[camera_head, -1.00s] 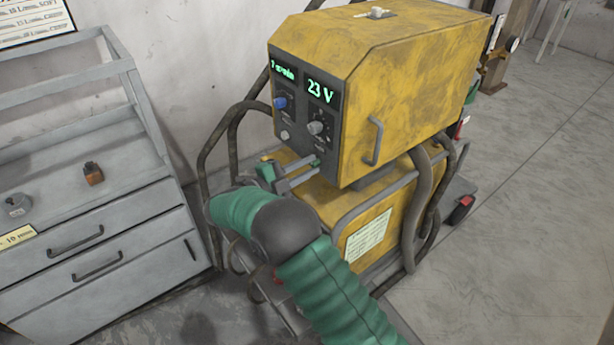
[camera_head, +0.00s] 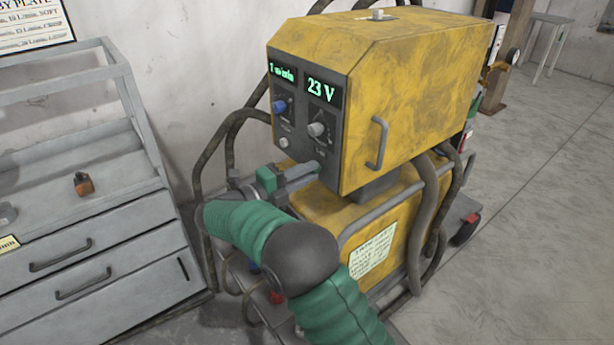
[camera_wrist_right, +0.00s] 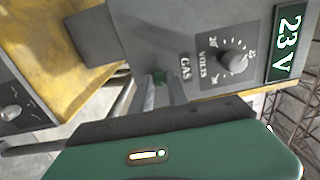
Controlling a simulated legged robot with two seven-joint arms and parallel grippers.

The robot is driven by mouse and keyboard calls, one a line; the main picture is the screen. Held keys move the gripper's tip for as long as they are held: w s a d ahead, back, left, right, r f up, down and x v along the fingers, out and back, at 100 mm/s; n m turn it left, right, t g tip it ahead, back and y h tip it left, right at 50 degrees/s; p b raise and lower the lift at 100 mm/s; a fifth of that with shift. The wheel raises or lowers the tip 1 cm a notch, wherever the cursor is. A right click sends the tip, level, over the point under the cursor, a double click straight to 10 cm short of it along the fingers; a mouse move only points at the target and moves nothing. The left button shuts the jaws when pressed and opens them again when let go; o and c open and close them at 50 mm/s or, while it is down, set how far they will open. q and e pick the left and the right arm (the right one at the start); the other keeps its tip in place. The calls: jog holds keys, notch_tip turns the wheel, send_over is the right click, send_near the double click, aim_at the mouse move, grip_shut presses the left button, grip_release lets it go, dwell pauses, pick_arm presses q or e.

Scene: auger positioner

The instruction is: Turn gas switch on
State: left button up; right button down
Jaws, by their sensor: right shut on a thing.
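The yellow welding machine (camera_head: 420,80) stands in the middle of the head view, with a grey front panel reading 23 V. My right gripper (camera_head: 314,168) reaches the lower part of the panel. In the wrist view its two fingers (camera_wrist_right: 163,88) are shut on the gas switch and hide part of it. In the head view the fingers hide the switch. My left gripper is not in view.
A volts knob (camera_wrist_right: 233,61) sits close to the gas switch on the panel. A blue knob (camera_head: 279,106) is at the panel's left. Thick hoses (camera_head: 427,205) hang at the machine's right. A grey drawer cabinet (camera_head: 110,235) stands at left. Floor at right (camera_head: 530,200) is clear.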

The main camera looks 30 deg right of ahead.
jog(key=shift+a+f, duration=0.1)
jog(key=shift+f, duration=0.25)
jog(key=c, duration=1.5)
grip_release()
jog(key=shift+o, duration=1)
jog(key=shift+r, duration=0.2)
jog(key=s+a+p, duration=0.1)
jog(key=a+p, duration=0.1)
jog(key=a, duration=1.5)
jog(key=shift+s, duration=0.15)
